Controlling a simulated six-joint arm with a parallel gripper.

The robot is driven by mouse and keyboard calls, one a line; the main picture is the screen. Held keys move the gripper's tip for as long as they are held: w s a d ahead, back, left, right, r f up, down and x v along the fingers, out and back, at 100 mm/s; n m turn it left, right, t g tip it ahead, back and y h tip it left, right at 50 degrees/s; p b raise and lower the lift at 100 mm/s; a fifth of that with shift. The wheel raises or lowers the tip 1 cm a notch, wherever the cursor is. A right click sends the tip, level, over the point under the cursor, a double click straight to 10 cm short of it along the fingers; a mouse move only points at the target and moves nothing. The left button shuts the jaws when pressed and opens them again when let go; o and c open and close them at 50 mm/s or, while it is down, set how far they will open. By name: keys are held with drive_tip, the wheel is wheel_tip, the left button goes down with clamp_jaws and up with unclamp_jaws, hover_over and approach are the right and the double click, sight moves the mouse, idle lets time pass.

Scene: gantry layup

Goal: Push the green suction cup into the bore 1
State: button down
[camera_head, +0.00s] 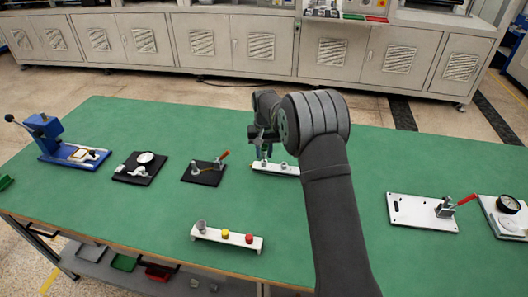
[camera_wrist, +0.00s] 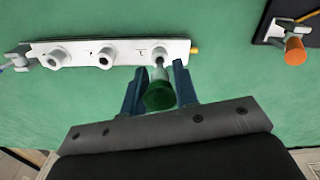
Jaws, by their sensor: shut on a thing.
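The green suction cup (camera_wrist: 158,97) is between the two blue fingers of my gripper (camera_wrist: 158,80), which is shut on it. Its grey stem points away from my wrist, toward the rightmost boss of a white bar (camera_wrist: 125,46). The stem tip overlaps the rim of that boss (camera_wrist: 158,53) in the wrist view; I cannot tell whether it touches or has entered. Two other bosses sit further left on the bar, and the small marks beside the bosses are too blurred to read. In the head view, my gripper (camera_head: 264,146) is over the left part of the white bar (camera_head: 284,170).
A black plate with a red-handled clamp (camera_head: 204,173) lies left of the bar. A white clamp plate (camera_head: 420,214) is at right.

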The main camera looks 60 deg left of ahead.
sight(264, 155)
drive_tip(key=shift+f, duration=1.55)
drive_tip(key=c, duration=1)
unclamp_jaws()
drive_tip(key=shift+c, duration=0.2)
wheel_tip(264, 155, up, 17)
drive_tip(key=shift+r, duration=0.2)
drive_tip(key=shift+f, duration=0.1)
wheel_tip(264, 155, down, 17)
drive_tip(key=shift+f, duration=0.1)
drive_tip(key=shift+r, duration=0.25)
